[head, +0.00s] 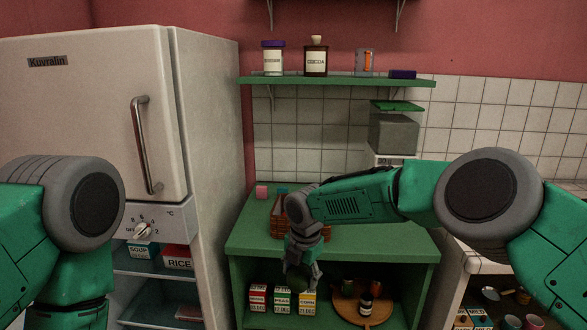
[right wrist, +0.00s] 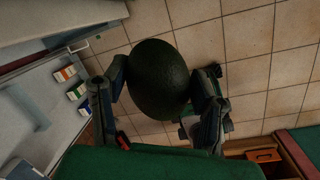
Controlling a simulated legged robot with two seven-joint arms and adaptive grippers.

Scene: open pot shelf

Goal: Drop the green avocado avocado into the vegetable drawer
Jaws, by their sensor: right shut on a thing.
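The dark green avocado (right wrist: 158,80) is in the right wrist view, held between the two fingers of my right gripper (right wrist: 165,95). In the head view my right gripper (head: 301,280) points down in front of the green shelf unit, and I cannot make out the avocado there. The fridge (head: 90,100) stands at the left, its lower compartment (head: 160,300) open and showing shelves. I cannot clearly pick out the vegetable drawer. My left gripper is out of view; only its upper arm shows.
Inside the fridge are a soup box (head: 143,250) and a rice box (head: 178,258). The green unit (head: 380,243) holds several small cartons (head: 282,300) and a round wooden tray (head: 345,312) with jars. A wall shelf (head: 340,82) carries jars. Tiled floor (right wrist: 250,50) shows below my right gripper.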

